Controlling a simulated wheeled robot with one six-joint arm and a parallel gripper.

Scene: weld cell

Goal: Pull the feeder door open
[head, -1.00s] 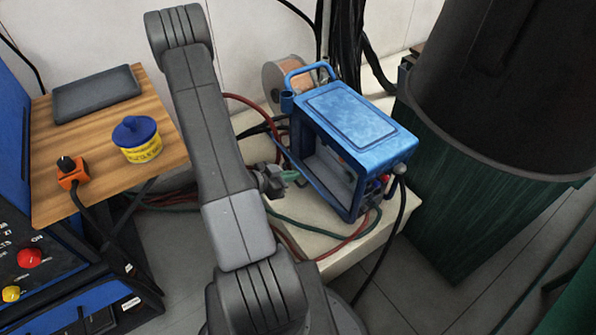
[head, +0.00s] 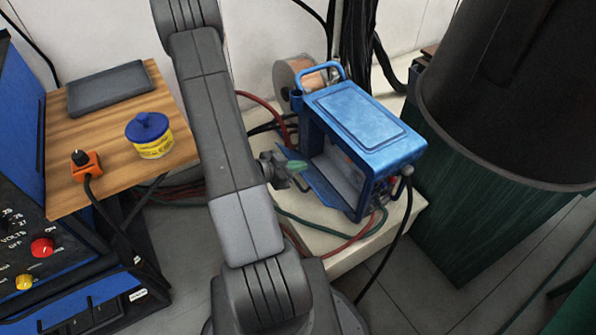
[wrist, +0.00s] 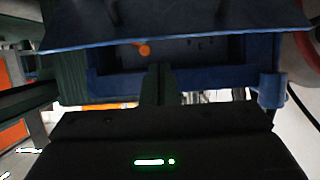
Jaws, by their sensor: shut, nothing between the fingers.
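The blue feeder (head: 366,118) stands on a pale bench, with its open side facing my arm. Its blue door (head: 322,192) stands ajar on that side, and part of the interior shows past it. My gripper (head: 297,166), with green fingertips, is just left of the door near its outer edge. In the wrist view, the closed fingers (wrist: 157,84) point at the feeder and hold nothing. A dark blue panel, likely the door (wrist: 180,32), crosses the top of that view, with an orange knob below it. I cannot tell whether the fingers touch the door.
A wire spool (head: 293,76) sits behind the feeder. Hoses and cables run around its base. A dark drum (head: 520,100) stands close on the right. A wooden table (head: 85,125) with a yellow tub (head: 150,137) is at left, beside a blue power source (head: 20,190).

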